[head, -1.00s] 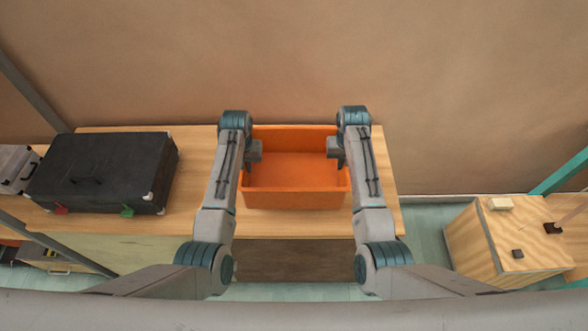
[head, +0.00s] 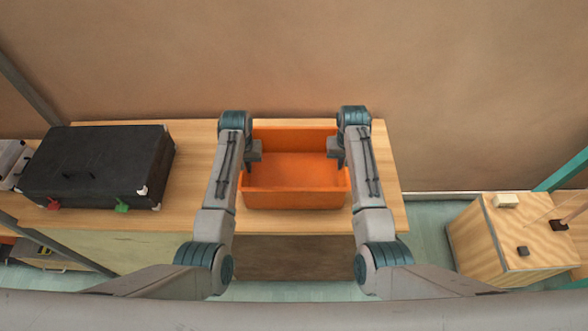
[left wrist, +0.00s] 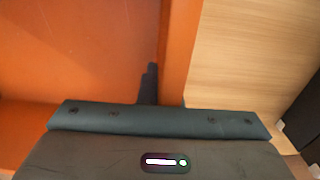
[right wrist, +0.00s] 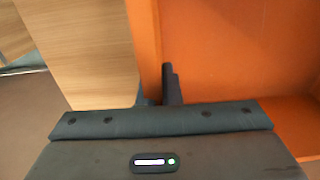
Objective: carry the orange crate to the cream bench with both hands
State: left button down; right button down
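The orange crate (head: 295,197) is upright and looks empty, between my two arms and over the light-wood bench (head: 397,205), which has a pale front panel at left. I cannot tell whether its base touches the top. My left gripper (head: 252,160) is at the crate's left wall and my right gripper (head: 336,160) at its right wall. In the left wrist view the crate wall (left wrist: 180,45) runs between the fingers; the right wrist view shows the opposite wall (right wrist: 148,45) held the same way. Both grippers look shut on the walls; the outer fingers are mostly hidden.
A black case (head: 95,165) with red and green tags lies on the bench left of the crate. A plywood box (head: 510,240) with small blocks on top stands at the right. The bench top between case and crate is clear. A brown wall stands behind.

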pick_arm(q)
jog(key=shift+f+b, duration=0.45)
jog(key=shift+f, duration=0.1)
pick_arm(e)
jog(key=shift+f, duration=0.55)
pick_arm(q)
jog(key=c, duration=1.6)
grip_release()
pick_arm(e)
jog(key=c, duration=1.6)
grip_release()
pick_arm(q)
jog(key=shift+r, duration=0.1)
notch_tip(320, 180, up, 12)
jog(key=shift+f, duration=0.2)
jog(key=shift+r, duration=0.1)
pick_arm(e)
jog(key=shift+r, duration=0.3)
notch_tip(320, 180, up, 11)
jog(key=shift+r, duration=0.2)
